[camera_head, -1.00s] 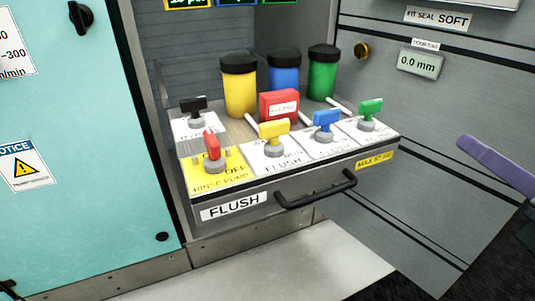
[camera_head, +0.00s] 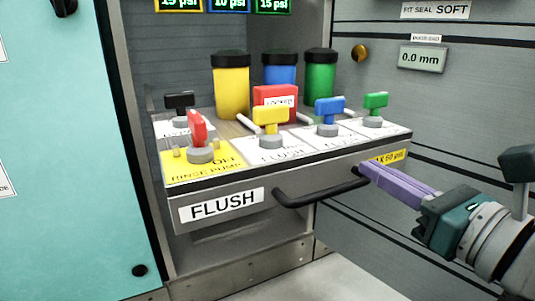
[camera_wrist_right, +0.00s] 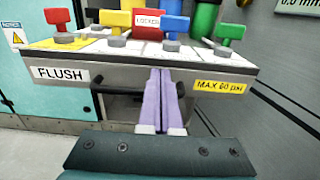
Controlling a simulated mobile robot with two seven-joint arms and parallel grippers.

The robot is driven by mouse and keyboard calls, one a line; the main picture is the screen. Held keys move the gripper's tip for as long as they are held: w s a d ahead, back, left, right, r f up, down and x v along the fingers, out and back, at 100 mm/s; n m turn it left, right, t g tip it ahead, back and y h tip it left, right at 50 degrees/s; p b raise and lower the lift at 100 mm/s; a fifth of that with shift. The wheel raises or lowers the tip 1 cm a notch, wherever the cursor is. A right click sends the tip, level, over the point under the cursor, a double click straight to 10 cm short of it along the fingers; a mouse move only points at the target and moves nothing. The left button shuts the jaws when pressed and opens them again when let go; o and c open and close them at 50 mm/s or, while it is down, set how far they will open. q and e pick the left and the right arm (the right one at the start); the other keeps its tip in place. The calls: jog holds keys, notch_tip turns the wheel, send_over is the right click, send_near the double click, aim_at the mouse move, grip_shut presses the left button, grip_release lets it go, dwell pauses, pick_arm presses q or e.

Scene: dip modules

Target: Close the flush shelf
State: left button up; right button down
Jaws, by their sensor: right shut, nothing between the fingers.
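The flush shelf (camera_head: 285,195) is a grey drawer-like tray pulled out of its cabinet, with a "FLUSH" label and a black bar handle (camera_head: 322,194) on its front. It also shows in the right wrist view (camera_wrist_right: 130,66). My right gripper (camera_head: 368,170) has its purple fingers shut and empty. The fingertips are at the shelf's front face, close to the right end of the handle. In the right wrist view the fingers (camera_wrist_right: 161,75) point at the front between the two labels; I cannot tell whether they touch it. My left gripper is not in view.
The shelf carries yellow, blue and green bottles (camera_head: 320,82), a red block (camera_head: 290,97) and several coloured valve knobs. A grey open door panel (camera_head: 460,110) stands at the right. A teal panel (camera_head: 60,150) is at the left.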

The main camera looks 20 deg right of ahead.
aim_at(339, 150)
jog(key=shift+w+a+b, duration=0.2)
jog(key=shift+w+b, duration=0.15)
jog(key=shift+w, duration=2.35)
jog(key=shift+d, duration=0.1)
